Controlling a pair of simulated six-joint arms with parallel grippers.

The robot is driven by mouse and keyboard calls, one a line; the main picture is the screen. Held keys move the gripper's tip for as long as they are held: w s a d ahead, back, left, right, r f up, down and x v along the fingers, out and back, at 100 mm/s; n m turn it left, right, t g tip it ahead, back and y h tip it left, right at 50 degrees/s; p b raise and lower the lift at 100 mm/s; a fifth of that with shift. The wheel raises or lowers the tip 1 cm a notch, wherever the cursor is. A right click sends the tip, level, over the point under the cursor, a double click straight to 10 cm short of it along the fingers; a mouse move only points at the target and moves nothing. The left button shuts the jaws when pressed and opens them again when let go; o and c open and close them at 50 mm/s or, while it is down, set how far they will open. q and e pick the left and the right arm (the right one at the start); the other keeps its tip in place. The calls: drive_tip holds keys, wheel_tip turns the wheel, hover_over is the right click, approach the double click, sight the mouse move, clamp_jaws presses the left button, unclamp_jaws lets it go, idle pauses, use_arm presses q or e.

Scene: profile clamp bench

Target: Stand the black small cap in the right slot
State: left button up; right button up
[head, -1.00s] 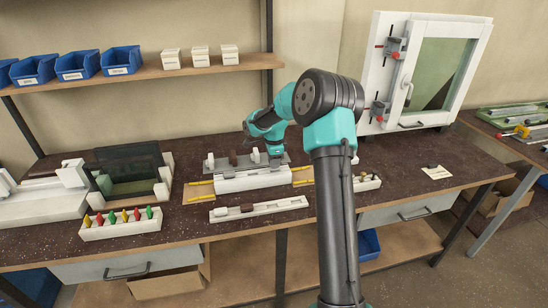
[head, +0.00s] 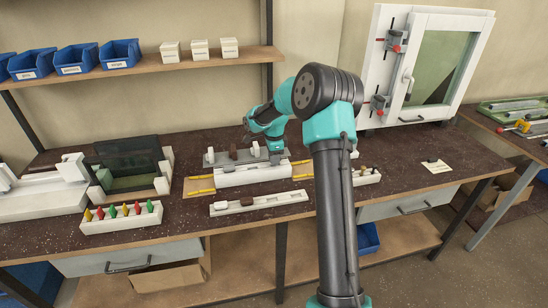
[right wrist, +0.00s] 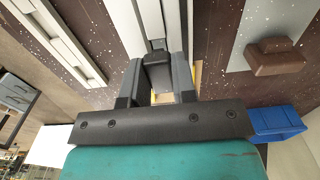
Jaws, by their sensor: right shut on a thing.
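My right gripper (head: 275,156) is over the right end of the white slotted block (head: 235,178) in the head view. In the right wrist view its two fingers (right wrist: 158,85) are shut on the black small cap (right wrist: 158,72). The cap sits between the fingertips, in line with the channel of the white block (right wrist: 143,18). I cannot tell whether the cap touches the bottom of the slot. The cap itself is too small to make out in the head view. My left gripper is not in view.
A grey plate (head: 221,159) with a brown block (head: 233,154) lies behind. A rack of coloured pegs (head: 125,220) stands left. A small dark piece lies on a white card (head: 437,168) at right.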

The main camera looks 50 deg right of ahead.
drive_tip(key=shift+f, duration=0.7)
idle(0.4)
drive_tip(key=o, duration=1)
drive_tip(key=shift+c, duration=0.2)
drive_tip(key=shift+r, duration=0.2)
drive_tip(key=shift+r, duration=3.9)
